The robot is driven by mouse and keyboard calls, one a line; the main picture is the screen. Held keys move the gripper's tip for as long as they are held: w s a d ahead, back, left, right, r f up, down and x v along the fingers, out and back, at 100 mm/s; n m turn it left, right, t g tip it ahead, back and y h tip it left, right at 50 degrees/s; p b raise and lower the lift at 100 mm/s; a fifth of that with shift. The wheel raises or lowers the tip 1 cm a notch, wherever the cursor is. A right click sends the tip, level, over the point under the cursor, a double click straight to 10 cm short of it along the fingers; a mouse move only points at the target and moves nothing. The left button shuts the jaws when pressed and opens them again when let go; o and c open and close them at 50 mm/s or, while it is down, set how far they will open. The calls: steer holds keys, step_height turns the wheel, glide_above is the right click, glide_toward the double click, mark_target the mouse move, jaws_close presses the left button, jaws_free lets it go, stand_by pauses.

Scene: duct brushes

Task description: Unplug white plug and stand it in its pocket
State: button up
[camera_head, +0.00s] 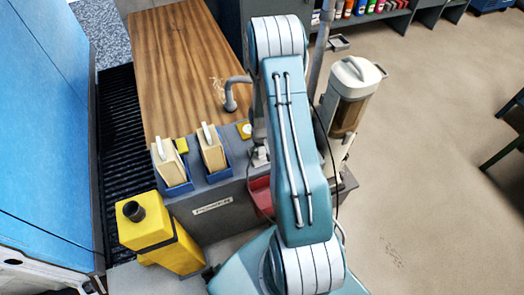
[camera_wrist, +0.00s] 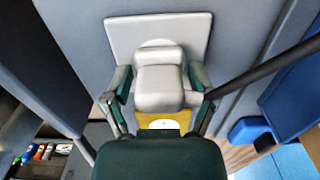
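In the wrist view a white, rounded, blocky plug (camera_wrist: 160,82) sits against a light grey plate (camera_wrist: 122,35). My gripper (camera_wrist: 160,88) has one dark green finger on each side of it. The fingers look apart, with a narrow gap at the left; contact is not clear. A yellow piece with a white spot (camera_wrist: 163,122) shows below the plug, partly hidden by my gripper. In the head view my arm hides the gripper and plug. Two blue holders (camera_head: 175,183) with cream blocks and white handles (camera_head: 208,135) stand at the bench front. Which pocket belongs to the plug is not clear.
A brown wooden bench top (camera_head: 180,65) extends behind the holders. A yellow box with a black knob (camera_head: 147,222) stands front left. A cream canister (camera_head: 350,90) stands right of my arm. A red bin (camera_head: 262,195) is partly hidden. Open floor lies at the right.

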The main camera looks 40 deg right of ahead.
jaws_close()
steer(key=shift+r, duration=3)
steer(key=shift+r, duration=1.5)
